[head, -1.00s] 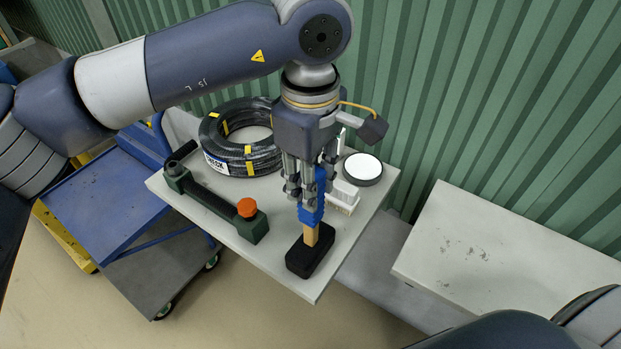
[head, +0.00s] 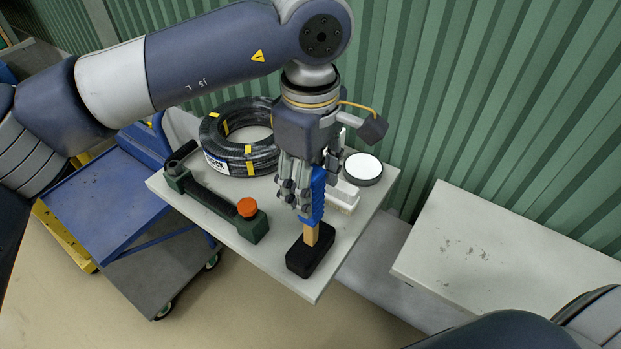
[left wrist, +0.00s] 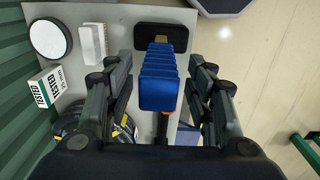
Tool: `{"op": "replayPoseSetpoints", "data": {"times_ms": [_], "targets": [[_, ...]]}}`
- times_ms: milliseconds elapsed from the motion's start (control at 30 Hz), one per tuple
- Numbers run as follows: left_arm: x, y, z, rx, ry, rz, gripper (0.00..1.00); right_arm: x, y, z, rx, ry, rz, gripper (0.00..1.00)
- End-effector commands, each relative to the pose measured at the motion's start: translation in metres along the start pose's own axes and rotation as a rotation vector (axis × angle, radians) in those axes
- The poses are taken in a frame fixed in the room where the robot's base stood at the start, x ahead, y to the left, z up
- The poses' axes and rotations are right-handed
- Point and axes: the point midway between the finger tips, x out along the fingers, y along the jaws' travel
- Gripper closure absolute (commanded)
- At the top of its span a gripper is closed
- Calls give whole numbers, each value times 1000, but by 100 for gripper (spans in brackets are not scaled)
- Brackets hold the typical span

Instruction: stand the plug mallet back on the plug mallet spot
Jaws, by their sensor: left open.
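The plug mallet (head: 311,252) stands upright on its black head near the front right corner of the grey table. Its wooden neck and blue ribbed grip point up. My left gripper (head: 303,192) is open and points down around the blue grip. In the left wrist view, the fingers of my left gripper (left wrist: 161,88) stand on either side of the mallet's blue grip (left wrist: 158,88), with a gap on both sides. No marking of the plug mallet spot shows; whatever lies under the head is hidden. My right gripper is not in view.
On the table (head: 290,275) are a black hose coil (head: 213,158), a green tool with an orange knob (head: 215,203), a white block (head: 345,194) close by the mallet and a round white-faced disc (head: 363,169). A green corrugated wall (head: 450,110) stands behind.

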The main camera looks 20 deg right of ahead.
Motion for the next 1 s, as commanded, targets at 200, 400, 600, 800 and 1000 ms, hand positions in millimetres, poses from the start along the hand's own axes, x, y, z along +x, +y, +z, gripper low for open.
{"op": "replayPoseSetpoints", "data": {"times_ms": [200,400,600,800,1000], "targets": [[-9,0,0,0,0,1,50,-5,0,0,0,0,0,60],[-17,0,0,0,0,1,50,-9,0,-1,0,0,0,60],[-25,0,0,0,0,1,50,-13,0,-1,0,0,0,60],[-33,0,0,0,0,1,50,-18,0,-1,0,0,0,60],[-41,0,0,0,0,1,50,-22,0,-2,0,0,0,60]]}}
